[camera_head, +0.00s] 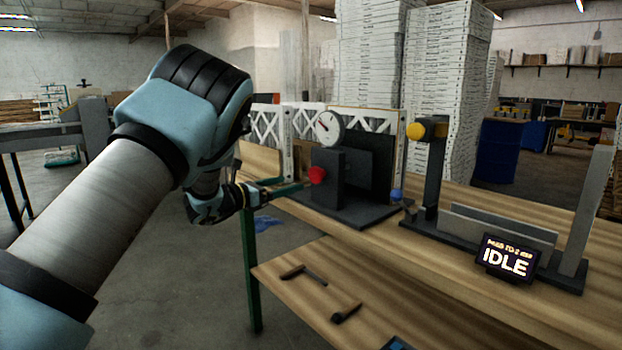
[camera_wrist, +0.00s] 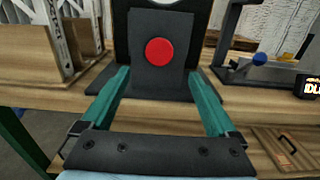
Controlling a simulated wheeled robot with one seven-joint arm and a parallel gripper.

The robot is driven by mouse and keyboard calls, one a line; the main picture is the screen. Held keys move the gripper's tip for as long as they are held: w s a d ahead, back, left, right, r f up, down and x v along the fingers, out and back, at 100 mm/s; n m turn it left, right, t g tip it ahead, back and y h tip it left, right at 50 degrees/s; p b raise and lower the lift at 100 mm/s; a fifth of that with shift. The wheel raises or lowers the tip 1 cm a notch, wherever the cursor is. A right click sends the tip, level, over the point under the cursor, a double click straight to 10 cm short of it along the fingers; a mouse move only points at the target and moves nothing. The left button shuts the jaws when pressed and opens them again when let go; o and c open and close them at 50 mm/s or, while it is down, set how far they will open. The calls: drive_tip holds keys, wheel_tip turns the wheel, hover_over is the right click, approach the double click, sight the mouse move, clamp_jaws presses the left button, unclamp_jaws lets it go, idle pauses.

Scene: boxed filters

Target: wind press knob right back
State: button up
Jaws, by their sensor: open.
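The press (camera_head: 328,178) is a dark upright block on a dark base, with a round white dial gauge (camera_head: 329,127) above it. A red round knob (camera_head: 317,175) sits on its front face. In the wrist view the red knob (camera_wrist: 159,52) is near the top centre, facing me. My gripper (camera_head: 290,186) is just in front of the press, its green fingers pointing at the knob. In the wrist view my gripper (camera_wrist: 159,72) is open, one finger on either side of the knob's line. Nothing is between the fingers. Contact with the knob is not visible.
A second fixture with a yellow knob (camera_head: 416,131) and a blue ball (camera_head: 396,195) stands to the right. A small display (camera_head: 508,258) reads IDLE. Dark tools (camera_head: 303,274) lie on the lower shelf. White lattice panels (camera_head: 272,127) stand behind the press.

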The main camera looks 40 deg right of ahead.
sight(314, 176)
drive_tip(key=d+p, duration=0.3)
drive_tip(key=d, duration=0.6)
drive_tip(key=shift+s, duration=0.2)
drive_tip(key=c, duration=1.4)
